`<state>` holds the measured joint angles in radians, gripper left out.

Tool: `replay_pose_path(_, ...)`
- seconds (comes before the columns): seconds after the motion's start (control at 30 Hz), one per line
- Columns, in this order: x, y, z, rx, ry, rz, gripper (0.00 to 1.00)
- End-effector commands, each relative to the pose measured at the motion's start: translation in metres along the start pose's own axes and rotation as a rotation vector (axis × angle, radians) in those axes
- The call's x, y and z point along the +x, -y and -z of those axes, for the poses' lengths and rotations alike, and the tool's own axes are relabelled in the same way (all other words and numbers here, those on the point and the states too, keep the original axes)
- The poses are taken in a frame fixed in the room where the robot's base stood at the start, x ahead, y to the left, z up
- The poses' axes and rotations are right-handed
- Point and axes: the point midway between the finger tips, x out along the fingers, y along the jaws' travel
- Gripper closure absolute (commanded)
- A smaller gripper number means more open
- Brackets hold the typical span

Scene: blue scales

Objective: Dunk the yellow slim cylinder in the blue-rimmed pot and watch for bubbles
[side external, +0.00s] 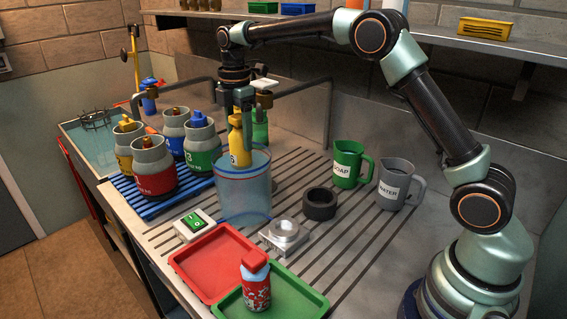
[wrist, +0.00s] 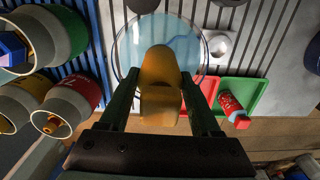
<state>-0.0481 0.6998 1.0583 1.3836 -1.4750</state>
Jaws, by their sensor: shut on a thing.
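The blue-rimmed pot (side external: 243,195) is a clear, wide vessel standing on the slatted counter. In the wrist view its round rim (wrist: 203,50) shows beyond the gripper. My gripper (side external: 243,100) is shut on the yellow slim cylinder (side external: 239,148) and holds it upright. The cylinder's lower part is at or just behind the pot's rim in the side view. In the wrist view the yellow cylinder (wrist: 160,85) lies between my fingers and overlaps the pot's opening. I cannot tell how deep its lower end sits. No bubbles can be made out.
A blue rack (side external: 150,207) holds several coloured cylinders left of the pot. A red tray (side external: 215,262) and a green tray (side external: 290,300) lie in front, with a red bottle (side external: 256,287). A green SOAP jug (side external: 349,165) and grey WATER jug (side external: 396,186) stand right, beside a black ring (side external: 319,205).

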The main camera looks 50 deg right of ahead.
Motion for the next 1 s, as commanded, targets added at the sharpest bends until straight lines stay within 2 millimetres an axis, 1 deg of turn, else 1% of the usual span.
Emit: replay_pose_path(1.0, 0.063, 0.000, 0.000, 0.000, 0.000, 0.000, 1.00)
